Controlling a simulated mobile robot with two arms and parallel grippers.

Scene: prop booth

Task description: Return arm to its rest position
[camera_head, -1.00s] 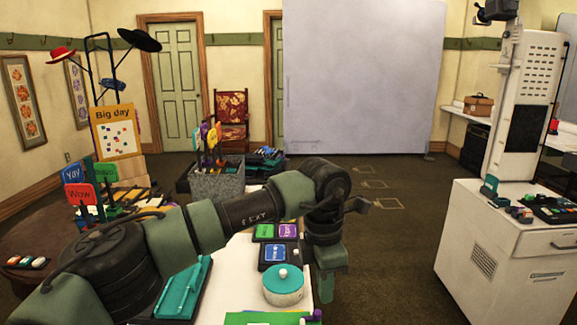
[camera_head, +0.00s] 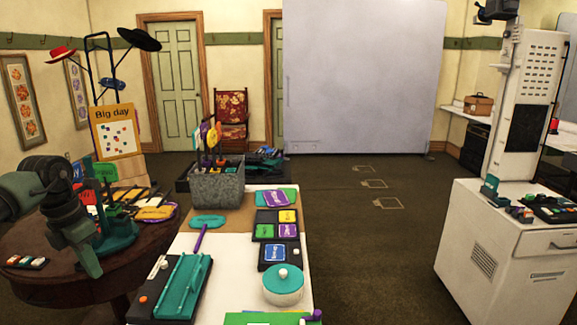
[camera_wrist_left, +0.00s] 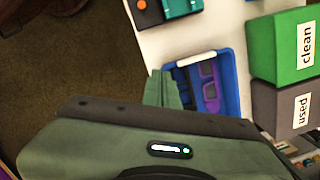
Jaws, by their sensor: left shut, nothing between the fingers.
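My left arm (camera_head: 62,205) is at the left edge of the head view, in front of the round wooden table. Its left gripper (camera_head: 90,266) hangs down there, shut and empty, apart from the white table. In the left wrist view the left gripper (camera_wrist_left: 165,88) shows its shut fingers, with the blue tray (camera_wrist_left: 234,96) beyond them. My right gripper is not in view.
The white table (camera_head: 222,262) holds a teal tray (camera_head: 186,284), a round teal-lidded pot (camera_head: 283,288) and a grey bin (camera_head: 216,184). The dark round table (camera_head: 40,288) is at left. In the wrist view are green "clean" (camera_wrist_left: 275,60) and grey "used" (camera_wrist_left: 276,105) boxes. Floor at centre right is clear.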

